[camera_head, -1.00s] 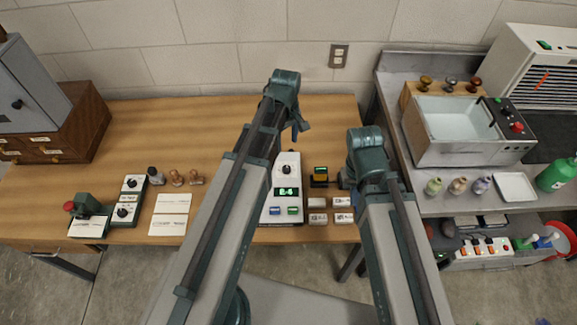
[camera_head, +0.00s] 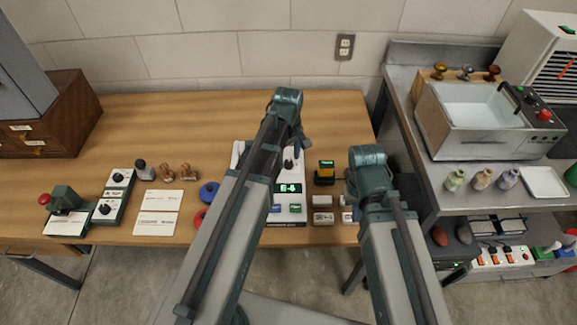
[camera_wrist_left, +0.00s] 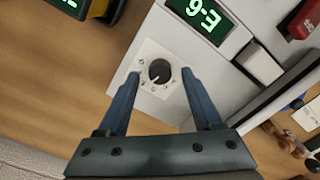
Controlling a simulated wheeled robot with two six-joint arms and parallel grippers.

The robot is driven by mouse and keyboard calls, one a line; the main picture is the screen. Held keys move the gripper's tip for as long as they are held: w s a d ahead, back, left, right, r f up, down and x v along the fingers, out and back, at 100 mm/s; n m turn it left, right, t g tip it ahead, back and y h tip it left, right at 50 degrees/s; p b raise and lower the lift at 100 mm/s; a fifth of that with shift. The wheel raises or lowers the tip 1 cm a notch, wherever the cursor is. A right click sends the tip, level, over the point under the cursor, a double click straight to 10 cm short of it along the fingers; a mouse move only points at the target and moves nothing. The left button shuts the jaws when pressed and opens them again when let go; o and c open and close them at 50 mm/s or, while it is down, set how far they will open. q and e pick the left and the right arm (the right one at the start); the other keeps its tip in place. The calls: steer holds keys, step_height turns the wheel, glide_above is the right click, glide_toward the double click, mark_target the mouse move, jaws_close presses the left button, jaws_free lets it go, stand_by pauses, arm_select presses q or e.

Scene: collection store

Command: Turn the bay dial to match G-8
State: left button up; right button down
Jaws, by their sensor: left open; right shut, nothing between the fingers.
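A white console (camera_head: 288,217) stands on the wooden table, partly hidden by my left arm.
A yellow-black device (camera_head: 325,172) and small boxes (camera_head: 323,218) stand close right of the console. Smaller dial boxes (camera_head: 108,207), white cards (camera_head: 157,222), stamps and blue and red discs (camera_head: 208,193) lie to the left. A steel bench (camera_head: 440,204) with a basin is at right.

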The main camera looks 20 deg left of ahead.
arm_select(q)
steer(key=shift+f, duration=0.55)
arm_select(e)
steer(key=shift+f, duration=0.5)
arm_select(q)
steer(key=shift+r, duration=0.1)
steer(key=shift+c, duration=0.3)
jaws_close()
steer(key=m, duration=1.2)
steer(key=shift+m, duration=0.3)
